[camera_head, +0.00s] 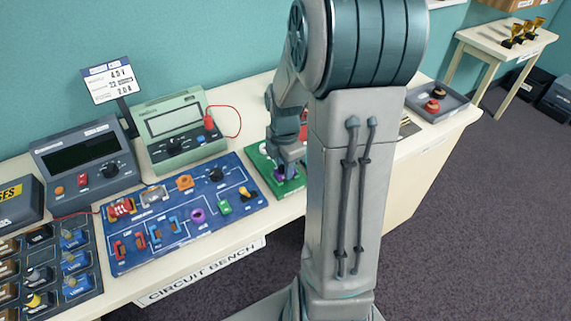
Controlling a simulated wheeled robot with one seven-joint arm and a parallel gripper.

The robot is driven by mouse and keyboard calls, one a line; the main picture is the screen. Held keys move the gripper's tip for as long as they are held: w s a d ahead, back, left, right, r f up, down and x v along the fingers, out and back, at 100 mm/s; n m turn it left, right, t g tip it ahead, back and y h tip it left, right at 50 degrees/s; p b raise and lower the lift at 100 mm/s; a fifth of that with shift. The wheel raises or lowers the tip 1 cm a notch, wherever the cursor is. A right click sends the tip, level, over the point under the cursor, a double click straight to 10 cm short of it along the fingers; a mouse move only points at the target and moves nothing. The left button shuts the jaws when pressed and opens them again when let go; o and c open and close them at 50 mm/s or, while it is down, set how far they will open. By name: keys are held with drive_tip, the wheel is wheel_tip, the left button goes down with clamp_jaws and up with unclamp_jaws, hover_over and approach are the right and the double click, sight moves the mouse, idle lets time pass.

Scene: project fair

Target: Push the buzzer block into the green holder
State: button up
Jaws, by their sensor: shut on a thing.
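My gripper (286,163) points down over a green board (259,160) on the bench, just right of the blue circuit board. It is shut on a small purple piece (279,174) low at its fingertips, mostly covered by the fingers. I cannot tell for sure whether this piece is the buzzer block, or whether it sits in a slot or is raised. My forearm hides the right part of the green board. A small green part (224,207) stands on the blue board, apart from my gripper.
The blue circuit board (143,259) carries several coloured parts. Behind it stand a green meter (174,128) and a dark grey meter (82,156). A red lead (238,118) curves beside the green meter. A parts tray (87,290) is at left, a grey tray (455,109) at far right.

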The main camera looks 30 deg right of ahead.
drive_tip(key=shift+f, duration=0.25)
drive_tip(key=o, duration=1.5)
drive_tip(key=shift+o, duration=0.2)
drive_tip(key=shift+r, duration=0.15)
drive_tip(key=shift+r+p, duration=3.35)
drive_tip(key=shift+r, duration=0.6)
drive_tip(key=s+a+r+m+t, duration=0.3)
drive_tip(key=s+a+r+m, duration=0.8)
drive_tip(key=m, duration=0.7)
wheel_tip(320, 180, up, 2)
drive_tip(key=shift+s+a+r+t, duration=0.1)
drive_tip(key=shift+s+a+t, duration=0.3)
drive_tip(key=shift+s, duration=0.45)
